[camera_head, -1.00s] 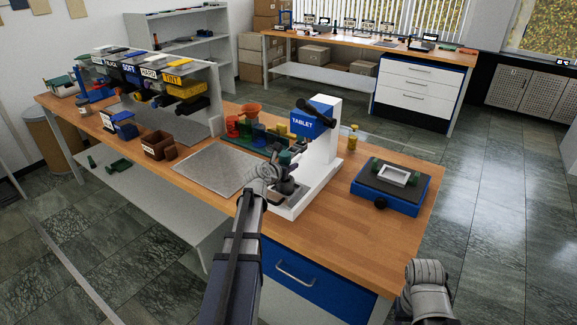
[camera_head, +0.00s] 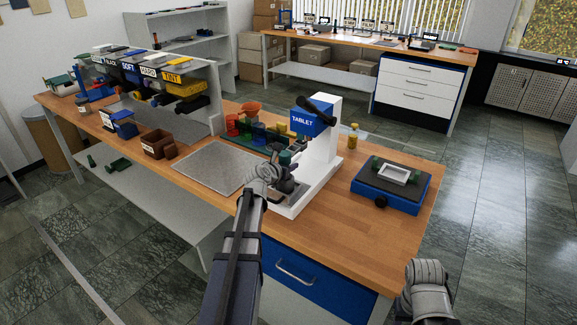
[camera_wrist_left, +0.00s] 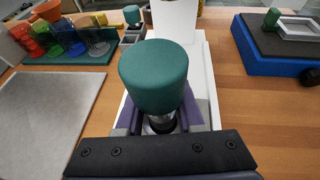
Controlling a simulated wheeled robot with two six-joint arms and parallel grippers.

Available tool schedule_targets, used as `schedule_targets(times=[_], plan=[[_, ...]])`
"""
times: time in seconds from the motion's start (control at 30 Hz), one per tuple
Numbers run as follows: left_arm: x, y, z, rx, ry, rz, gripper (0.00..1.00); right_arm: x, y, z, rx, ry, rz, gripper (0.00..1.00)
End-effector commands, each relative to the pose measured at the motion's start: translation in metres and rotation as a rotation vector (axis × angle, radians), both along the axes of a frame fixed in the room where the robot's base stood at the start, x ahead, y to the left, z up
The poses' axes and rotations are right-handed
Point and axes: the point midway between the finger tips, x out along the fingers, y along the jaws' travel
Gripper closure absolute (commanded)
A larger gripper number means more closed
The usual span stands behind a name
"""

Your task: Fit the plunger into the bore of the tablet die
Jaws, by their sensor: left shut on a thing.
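The plunger has a dark green round knob (camera_wrist_left: 154,75) and a metal stem below it. My left gripper (camera_wrist_left: 158,122) is shut on the plunger, just under the knob. In the head view, the left gripper (camera_head: 283,182) and the green knob (camera_head: 285,158) are over the white base of the tablet press (camera_head: 322,150), in front of its column. The press has a blue head marked TABLET. The die and its bore are hidden beneath the knob and gripper, so I cannot tell whether the stem is in the bore.
A blue box with a dark top and white frame (camera_head: 393,175) stands right of the press. A metal plate (camera_head: 215,167) lies to the left. Coloured cups on a green mat (camera_wrist_left: 60,55) stand behind the plate. The bench front right is clear.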

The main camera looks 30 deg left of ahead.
Motion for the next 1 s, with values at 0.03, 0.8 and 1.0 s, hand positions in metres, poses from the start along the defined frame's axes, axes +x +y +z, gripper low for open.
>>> schedule_targets(times=[0.03, 0.8, 1.0], plan=[[0.0001, 0.0001, 0.0002, 0.000, 0.000, 0.000, 1.00, 0.0000, 0.0000, 0.0001, 0.000, 0.000, 0.000, 0.50], [0.0000, 0.0002, -0.0027, 0.000, 0.000, 0.000, 1.00, 0.0000, 0.0000, -0.0028, 0.000, 0.000, 0.000, 0.50], [0.0000, 0.0001, -0.0078, 0.000, 0.000, 0.000, 1.00, 0.0001, 0.0000, -0.0078, 0.000, 0.000, 0.000, 0.50]])
